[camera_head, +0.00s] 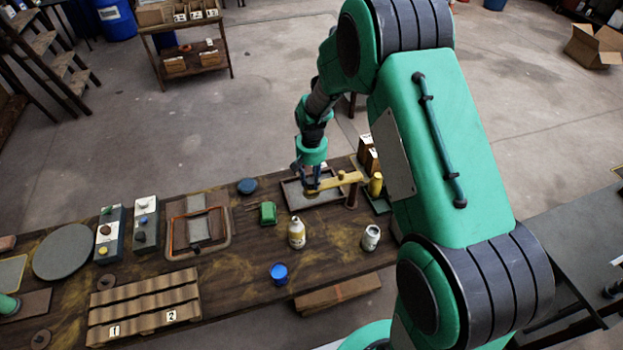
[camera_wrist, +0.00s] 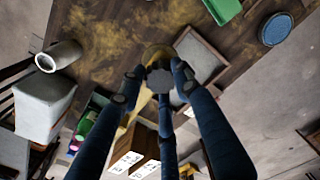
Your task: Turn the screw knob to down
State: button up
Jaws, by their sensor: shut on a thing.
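My gripper (camera_head: 312,188) is low over the far right part of the workbench. In the wrist view its fingers (camera_wrist: 158,80) are closed around a grey round piece (camera_wrist: 160,81), with yellow showing just behind it. In the head view the fingers meet the left end of a yellow bar (camera_head: 345,179) and hide the gripped piece. I cannot tell whether this piece is the screw knob or which way it is turned. At the left, two control boxes (camera_head: 104,252) (camera_head: 139,247) carry several coloured knobs.
A framed grey tray (camera_head: 290,190) lies under the bar. A green box (camera_head: 267,213), a blue disc (camera_head: 247,186), a cream bottle (camera_head: 296,232), a white can (camera_head: 371,237) and a blue cup (camera_head: 279,273) stand nearby. A slatted rack (camera_head: 145,301) lies front left.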

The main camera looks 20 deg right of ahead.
aim_at(311, 181)
jog(key=shift+s+a+f+m, duration=0.1)
jog(key=shift+m, duration=0.65)
jog(key=shift+s+f+m, duration=0.1)
jog(key=shift+m, duration=0.65)
jog(key=o, duration=1.1)
jog(key=shift+r, duration=0.1)
jog(key=shift+o, duration=0.2)
jog(key=shift+w, duration=0.1)
jog(key=shift+r, duration=0.1)
jog(key=shift+r, duration=0.4)
notch_tip(311, 181, up, 11)
